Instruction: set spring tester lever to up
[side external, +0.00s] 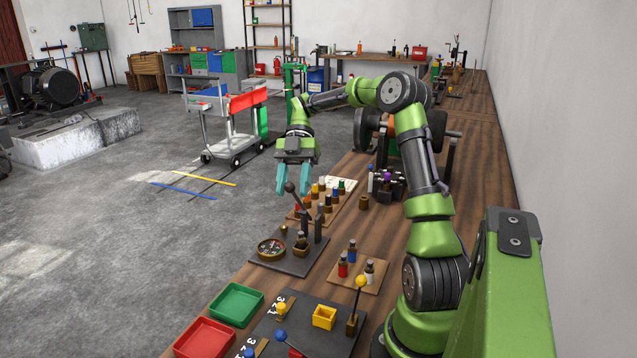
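A device that looks like the spring tester has a dark base plate (297,266) on the wooden bench, with a round brass-rimmed dial (271,248) at its left. Its lever (296,200) has a dark ball knob and leans up and to the left from a dark upright post. My gripper (293,190) points down with two teal fingers spread apart and nothing seen held. The knob shows at the level of the fingertips, between them in the picture. I cannot tell whether the fingers touch it or stand in front of or behind it.
A board with several colored pegs (330,195) stands just behind the tester. Green (236,304) and red (205,338) trays and a dark panel with colored-knob levers (310,325) are in front. Open floor lies left.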

